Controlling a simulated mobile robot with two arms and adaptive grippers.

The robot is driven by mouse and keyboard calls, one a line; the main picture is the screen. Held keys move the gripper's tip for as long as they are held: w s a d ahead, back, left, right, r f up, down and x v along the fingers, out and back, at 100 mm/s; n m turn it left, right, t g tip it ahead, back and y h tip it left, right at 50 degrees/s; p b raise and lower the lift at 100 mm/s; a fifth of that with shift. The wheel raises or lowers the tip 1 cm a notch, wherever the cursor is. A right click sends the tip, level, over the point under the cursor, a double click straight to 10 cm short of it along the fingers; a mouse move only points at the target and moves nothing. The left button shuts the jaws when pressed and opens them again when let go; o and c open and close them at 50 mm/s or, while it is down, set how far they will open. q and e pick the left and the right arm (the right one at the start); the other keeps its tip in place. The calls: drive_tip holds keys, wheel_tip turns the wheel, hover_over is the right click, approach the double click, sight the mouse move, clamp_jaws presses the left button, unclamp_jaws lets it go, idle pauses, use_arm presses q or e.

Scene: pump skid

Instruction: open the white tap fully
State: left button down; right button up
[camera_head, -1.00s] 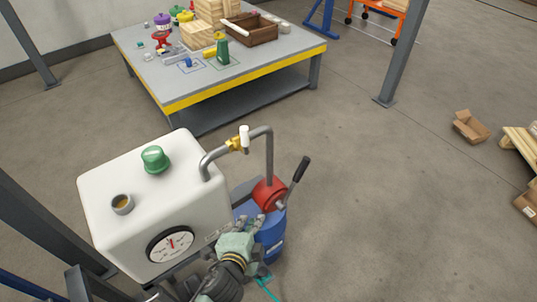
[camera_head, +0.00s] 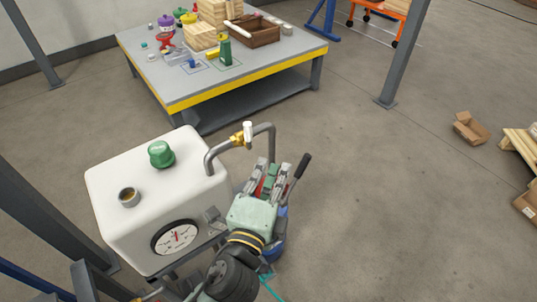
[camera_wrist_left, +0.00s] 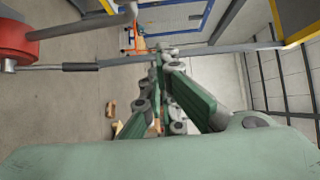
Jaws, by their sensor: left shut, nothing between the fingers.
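The white tap (camera_head: 247,131) is a small upright handle on a brass valve (camera_head: 237,140). The valve sits in the grey bent pipe (camera_head: 217,153) that rises from the white tank (camera_head: 150,205). My left gripper (camera_head: 270,165) is below and right of the tap in the head view, in front of the pipe's down leg and the red pump. It is shut and empty, apart from the tap. In the left wrist view its green fingers (camera_wrist_left: 160,62) come together at the tips. The tap cannot be made out there. My right gripper is not in view.
The pump's black lever (camera_head: 302,166) stands just right of my left gripper. The red pump body (camera_wrist_left: 15,42) and its lever (camera_wrist_left: 80,67) lie at the wrist view's left. A green cap (camera_head: 161,154) and gauge (camera_head: 175,237) are on the tank.

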sight(247, 134)
use_arm(q)
drive_tip(key=w+a+p, duration=0.1)
drive_tip(key=w+p, duration=0.3)
drive_tip(key=w, duration=0.4)
drive_tip(key=shift+w+a, duration=0.2)
drive_tip(key=shift+w, duration=0.2)
drive_tip(key=shift+f, duration=0.1)
